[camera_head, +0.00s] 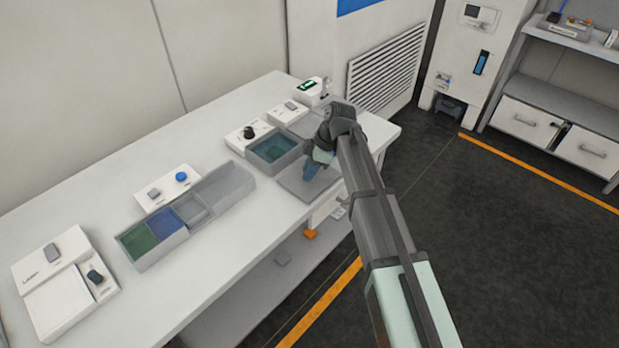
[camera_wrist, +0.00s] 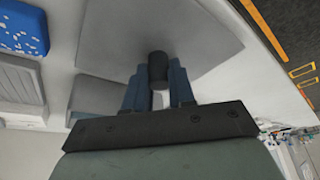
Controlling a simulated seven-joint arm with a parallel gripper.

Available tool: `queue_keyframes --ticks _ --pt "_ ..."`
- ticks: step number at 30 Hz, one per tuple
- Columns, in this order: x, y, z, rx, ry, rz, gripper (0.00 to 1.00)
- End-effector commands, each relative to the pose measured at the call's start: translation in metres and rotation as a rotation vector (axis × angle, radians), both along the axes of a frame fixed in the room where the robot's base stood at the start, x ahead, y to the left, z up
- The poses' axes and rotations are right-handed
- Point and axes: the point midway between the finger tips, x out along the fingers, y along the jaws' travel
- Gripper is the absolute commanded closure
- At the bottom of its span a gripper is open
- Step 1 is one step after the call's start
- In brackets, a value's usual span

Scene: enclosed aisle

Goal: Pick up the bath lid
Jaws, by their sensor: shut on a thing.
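The bath lid (camera_head: 292,182) is a flat grey plate near the front edge of the white bench. It also shows in the wrist view as a broad grey sheet (camera_wrist: 190,30) with a dark round knob (camera_wrist: 157,66). My gripper (camera_head: 313,170) is over the lid, and its blue fingers (camera_wrist: 158,88) are shut on the knob, one on each side. I cannot tell whether the lid touches the bench. The open bath (camera_head: 274,148), a grey box with a dark teal inside, stands just left of the lid. My arm hides part of the lid's right side.
A panel with a black knob (camera_head: 249,134) and a device with a green display (camera_head: 308,86) stand near the bath. A divided tray (camera_head: 187,215) and a white balance-like unit (camera_head: 65,285) are farther left.

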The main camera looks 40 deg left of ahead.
Motion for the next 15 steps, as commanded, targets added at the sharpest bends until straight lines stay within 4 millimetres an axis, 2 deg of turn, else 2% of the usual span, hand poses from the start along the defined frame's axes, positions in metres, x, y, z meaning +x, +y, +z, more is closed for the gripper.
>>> queue_keyframes --ticks 4,15 --pt "0.0000 0.0000 0.0001 0.000 0.000 0.000 1.00" --pt "0.0001 0.0001 0.0026 0.000 0.000 0.000 1.00"
